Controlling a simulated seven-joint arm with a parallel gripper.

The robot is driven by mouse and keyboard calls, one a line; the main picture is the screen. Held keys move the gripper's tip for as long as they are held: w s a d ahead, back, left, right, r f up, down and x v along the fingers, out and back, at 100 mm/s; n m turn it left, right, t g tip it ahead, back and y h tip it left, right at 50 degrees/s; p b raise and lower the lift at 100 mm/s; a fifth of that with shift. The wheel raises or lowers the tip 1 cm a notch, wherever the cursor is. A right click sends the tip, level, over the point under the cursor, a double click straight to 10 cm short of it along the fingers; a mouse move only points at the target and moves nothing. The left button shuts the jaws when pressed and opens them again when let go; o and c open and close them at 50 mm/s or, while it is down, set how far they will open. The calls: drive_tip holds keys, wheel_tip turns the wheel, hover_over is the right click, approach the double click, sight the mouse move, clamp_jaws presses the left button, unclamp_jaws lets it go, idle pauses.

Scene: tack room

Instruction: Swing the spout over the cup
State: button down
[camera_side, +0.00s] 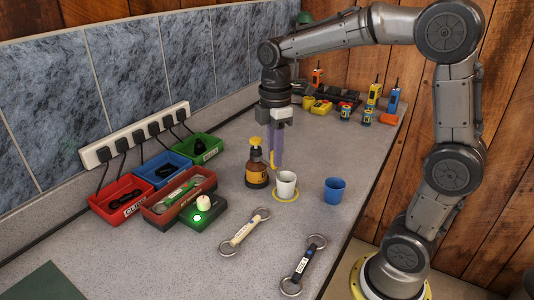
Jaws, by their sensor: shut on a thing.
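A brown pump bottle (257,175) with a yellow pump head stands upright on the grey counter. A white cup (287,187) stands just right of and in front of the bottle, on a yellow ring (285,198). The spout tip is close to the cup's rim on its far side; I cannot tell whether it is over the opening.
A blue cup (334,190) stands right of the white one. Two ring-ended straps, one cream (244,230) and one dark (302,263), lie in front. Red, blue and green trays and a power strip (135,136) line the left. Handheld radios stand at the back right.

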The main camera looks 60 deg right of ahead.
drive_tip(key=shift+s+d+r+n, duration=0.1)
drive_tip(key=shift+d+n, duration=0.55)
drive_tip(key=shift+n, duration=0.35)
drive_tip(key=shift+s+d+n, duration=0.1)
drive_tip(key=shift+d+n, duration=0.5)
drive_tip(key=shift+n, duration=0.4)
drive_tip(key=shift+d, duration=0.1)
drive_tip(key=c, duration=0.8)
unclamp_jaws()
drive_tip(key=shift+o, duration=0.2)
wheel_tip(320, 180, up, 14)
